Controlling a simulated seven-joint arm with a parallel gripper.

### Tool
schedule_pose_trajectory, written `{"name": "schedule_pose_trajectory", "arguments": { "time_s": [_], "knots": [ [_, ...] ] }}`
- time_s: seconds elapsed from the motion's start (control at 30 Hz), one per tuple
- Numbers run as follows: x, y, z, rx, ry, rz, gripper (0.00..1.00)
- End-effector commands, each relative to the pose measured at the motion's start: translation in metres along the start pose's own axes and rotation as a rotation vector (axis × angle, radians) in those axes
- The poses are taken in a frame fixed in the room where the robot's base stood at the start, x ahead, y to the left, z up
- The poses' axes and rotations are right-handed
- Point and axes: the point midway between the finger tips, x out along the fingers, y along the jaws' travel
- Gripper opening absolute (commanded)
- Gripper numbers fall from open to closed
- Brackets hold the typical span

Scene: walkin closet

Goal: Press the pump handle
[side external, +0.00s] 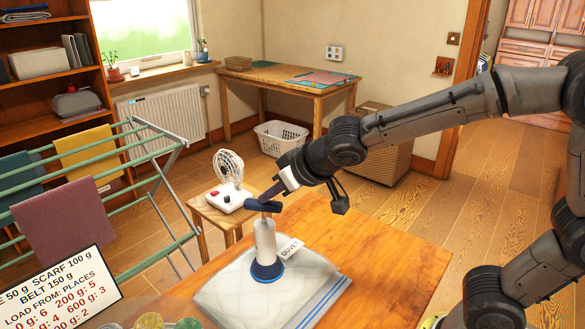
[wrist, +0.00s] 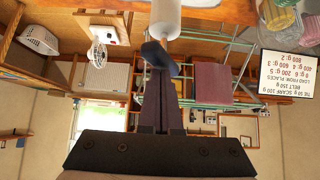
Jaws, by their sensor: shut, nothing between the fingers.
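The pump has a white upright cylinder (side external: 265,240) with a blue base (side external: 267,270) and a dark blue crossbar handle (side external: 262,205) on top. It stands on a clear, puffy storage bag (side external: 215,296) labelled DUVET. My gripper (side external: 270,193) is shut and empty, with its fingertips at the handle, reaching down from the upper right. In the wrist view, the shut fingers (wrist: 161,85) point at the handle (wrist: 161,60), with the white cylinder (wrist: 166,18) beyond. Whether the fingertips touch the handle is hard to tell.
The bag lies on a wooden table (side external: 385,258), bare to the right. A sign (side external: 60,292) and jars (side external: 150,321) stand at the front left. A small fan (side external: 229,170) sits on a stool behind. A drying rack (side external: 150,205) stands at the left.

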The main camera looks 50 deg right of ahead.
Motion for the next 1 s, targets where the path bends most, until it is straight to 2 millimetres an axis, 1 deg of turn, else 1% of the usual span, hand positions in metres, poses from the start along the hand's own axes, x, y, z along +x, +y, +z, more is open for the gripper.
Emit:
{"name": "schedule_pose_trajectory", "arguments": {
  "time_s": [0.03,0.07,0.1,0.3,0.4,0.5,0.6,0.7,1.0],
  "knots": [
    [-0.009,0.000,-0.009,0.003,0.005,-0.001,0.00],
    [-0.015,0.000,-0.012,0.002,0.004,-0.002,0.00],
    [-0.025,-0.001,-0.011,0.001,0.006,-0.003,0.00],
    [-0.069,-0.001,-0.010,0.000,0.006,-0.005,0.00],
    [-0.085,-0.001,-0.010,0.000,0.005,-0.004,0.00],
    [-0.098,-0.001,-0.010,-0.001,0.004,-0.003,0.00],
    [-0.105,0.000,-0.010,-0.001,0.004,-0.002,0.00],
    [-0.109,0.000,-0.009,0.000,0.003,-0.002,0.00],
    [-0.110,0.000,-0.009,0.000,0.002,-0.001,0.00]
  ]
}}
